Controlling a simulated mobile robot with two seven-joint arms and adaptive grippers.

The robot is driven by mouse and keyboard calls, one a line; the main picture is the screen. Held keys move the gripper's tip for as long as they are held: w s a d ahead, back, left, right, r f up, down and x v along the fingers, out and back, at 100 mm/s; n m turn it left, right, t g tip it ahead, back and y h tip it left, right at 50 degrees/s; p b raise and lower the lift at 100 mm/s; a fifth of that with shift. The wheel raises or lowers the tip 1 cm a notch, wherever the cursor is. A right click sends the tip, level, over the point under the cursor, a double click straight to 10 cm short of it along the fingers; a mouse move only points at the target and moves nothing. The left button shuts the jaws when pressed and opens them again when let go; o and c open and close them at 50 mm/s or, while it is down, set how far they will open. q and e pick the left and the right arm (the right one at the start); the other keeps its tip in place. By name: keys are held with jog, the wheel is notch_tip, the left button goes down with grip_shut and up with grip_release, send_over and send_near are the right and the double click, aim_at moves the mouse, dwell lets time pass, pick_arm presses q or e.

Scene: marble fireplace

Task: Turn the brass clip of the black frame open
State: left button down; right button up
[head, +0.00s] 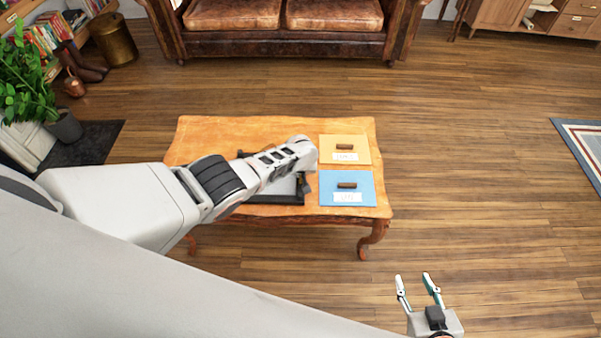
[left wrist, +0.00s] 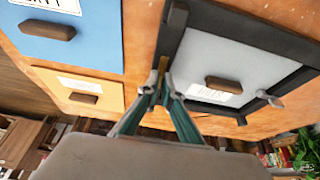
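The black frame (head: 278,199) lies on the wooden table, largely hidden behind my left arm in the head view. In the left wrist view the black frame (left wrist: 175,30) surrounds a light grey panel (left wrist: 215,60) with a brown block handle and a white label. The brass clip (left wrist: 161,66) is at the frame's near side, between my left gripper's fingertips (left wrist: 160,84). The fingertips are close together and appear closed on it. A grey clip (left wrist: 268,98) sits on another side of the frame. My right gripper (head: 412,277) is open and empty, over the floor.
A yellow panel (head: 355,142) and a blue panel (head: 333,181), each with a brown handle and a label, lie right of the frame. The table (head: 215,130) is clear at its back left. A leather sofa (head: 235,43) stands behind.

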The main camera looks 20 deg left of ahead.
aim_at(301, 181)
pick_arm(q)
jog(key=c, duration=2.2)
grip_release()
jog(key=shift+c, duration=0.2)
jog(key=shift+d+r, duration=0.1)
jog(key=shift+s+d+r, duration=0.15)
jog(key=shift+s+r, duration=0.05)
jog(key=shift+r, duration=0.3)
jog(key=shift+v, duration=0.9)
jog(key=a+v, duration=0.1)
jog(key=v, duration=0.7)
jog(key=shift+s+d+r, duration=0.2)
jog(key=shift+d+r, duration=0.2)
